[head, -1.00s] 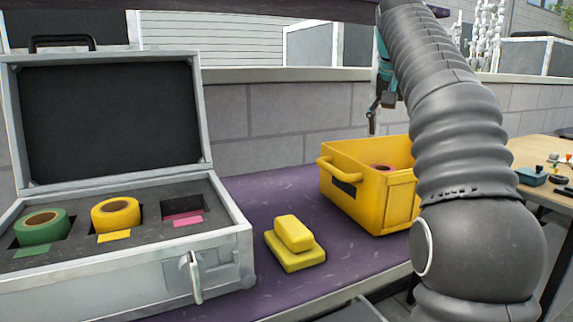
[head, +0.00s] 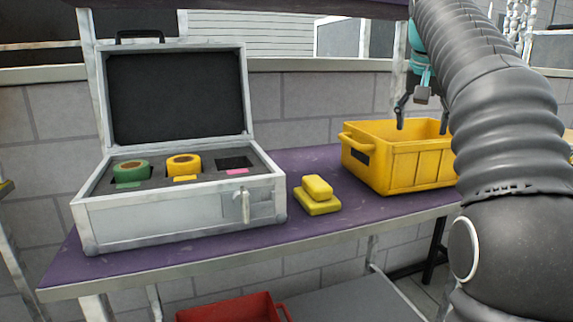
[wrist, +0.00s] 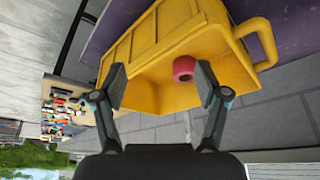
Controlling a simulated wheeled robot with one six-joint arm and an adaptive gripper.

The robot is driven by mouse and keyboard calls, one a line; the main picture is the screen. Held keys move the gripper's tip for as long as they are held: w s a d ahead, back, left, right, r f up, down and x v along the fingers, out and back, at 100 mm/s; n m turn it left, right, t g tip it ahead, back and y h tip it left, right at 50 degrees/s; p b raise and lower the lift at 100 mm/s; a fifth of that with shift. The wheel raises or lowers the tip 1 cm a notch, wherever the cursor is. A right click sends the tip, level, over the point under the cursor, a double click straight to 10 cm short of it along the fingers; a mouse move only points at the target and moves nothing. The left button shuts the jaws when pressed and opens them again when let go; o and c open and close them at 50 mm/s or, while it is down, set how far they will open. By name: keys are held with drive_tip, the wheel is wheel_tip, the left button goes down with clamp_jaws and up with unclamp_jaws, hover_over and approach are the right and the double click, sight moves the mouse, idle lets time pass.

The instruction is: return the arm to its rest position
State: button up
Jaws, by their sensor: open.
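My gripper (head: 414,119) is above the yellow bin (head: 407,170), partly hidden behind my own arm in the head view. In the wrist view my gripper (wrist: 163,85) is open, with its two fingers wide apart and nothing between them. The yellow bin (wrist: 150,42) lies beyond the fingertips, and a pink-red tape roll (wrist: 184,68) rests inside it. The roll is hidden by the bin wall in the head view now.
An open silver case (head: 180,215) on the purple shelf (head: 245,237) holds a green roll (head: 131,169) and a yellow roll (head: 184,164); its pink-labelled slot is empty. A red crate (head: 235,308) sits below.

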drive_tip(key=s+a+f+n+y, duration=0.1)
drive_tip(key=s+a+f, duration=0.4)
drive_tip(key=s+f, duration=0.9)
drive_tip(key=s+a+f+n+t+y, duration=0.1)
drive_tip(key=s+a+f+n, duration=0.3)
drive_tip(key=s+f, duration=1)
drive_tip(key=shift+a+f+t, duration=0.3)
drive_tip(key=shift+a+f, duration=0.5)
drive_tip(key=shift+a, duration=0.3)
